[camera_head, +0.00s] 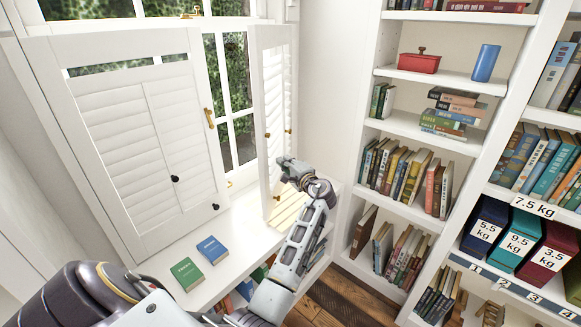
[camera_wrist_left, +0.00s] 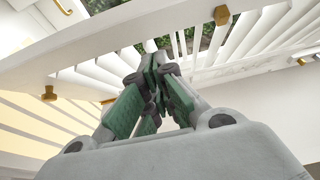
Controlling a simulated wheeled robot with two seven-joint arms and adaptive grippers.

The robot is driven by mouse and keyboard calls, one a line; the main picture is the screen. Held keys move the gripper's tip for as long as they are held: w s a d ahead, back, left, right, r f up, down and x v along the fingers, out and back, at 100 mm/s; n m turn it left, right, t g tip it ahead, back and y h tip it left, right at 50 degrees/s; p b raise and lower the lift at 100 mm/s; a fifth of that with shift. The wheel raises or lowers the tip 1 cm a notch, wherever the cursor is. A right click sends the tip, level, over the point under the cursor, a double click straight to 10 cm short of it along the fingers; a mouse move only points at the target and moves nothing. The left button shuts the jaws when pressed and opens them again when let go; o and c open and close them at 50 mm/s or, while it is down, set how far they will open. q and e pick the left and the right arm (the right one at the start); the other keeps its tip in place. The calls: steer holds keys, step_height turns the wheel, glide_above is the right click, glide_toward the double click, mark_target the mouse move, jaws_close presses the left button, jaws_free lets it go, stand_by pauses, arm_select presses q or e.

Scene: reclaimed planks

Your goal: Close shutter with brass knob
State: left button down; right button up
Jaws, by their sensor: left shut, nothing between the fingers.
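The right white louvred shutter (camera_head: 275,85) stands swung out from the window, seen at a steep angle. It has small brass knobs (camera_head: 267,134); brass fittings also show in the left wrist view (camera_wrist_left: 222,15). The left shutter (camera_head: 140,140) is a wide panel with black knobs (camera_head: 175,179), lying across the left part of the window. My left gripper (camera_head: 285,165) is at the right shutter's lower right side. In the left wrist view its green-padded fingers (camera_wrist_left: 155,85) are together and empty, with shutter slats behind them. Whether it touches the shutter is unclear. My right gripper is not seen.
A green book (camera_head: 187,273) and a blue book (camera_head: 212,249) lie on the white sill. Weight-labelled boxes (camera_head: 517,240) sit at far right.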

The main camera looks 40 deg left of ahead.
mark_target(264, 160)
arm_select(q)
steer(key=a, duration=0.1)
steer(key=s+a, duration=0.1)
steer(key=a, duration=0.1)
steer(key=shift+s+a+p, duration=0.3)
steer(key=shift+p, duration=0.05)
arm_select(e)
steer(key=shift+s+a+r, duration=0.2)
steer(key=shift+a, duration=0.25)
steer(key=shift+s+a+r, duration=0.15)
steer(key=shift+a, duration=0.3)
arm_select(q)
steer(key=shift+a, duration=0.1)
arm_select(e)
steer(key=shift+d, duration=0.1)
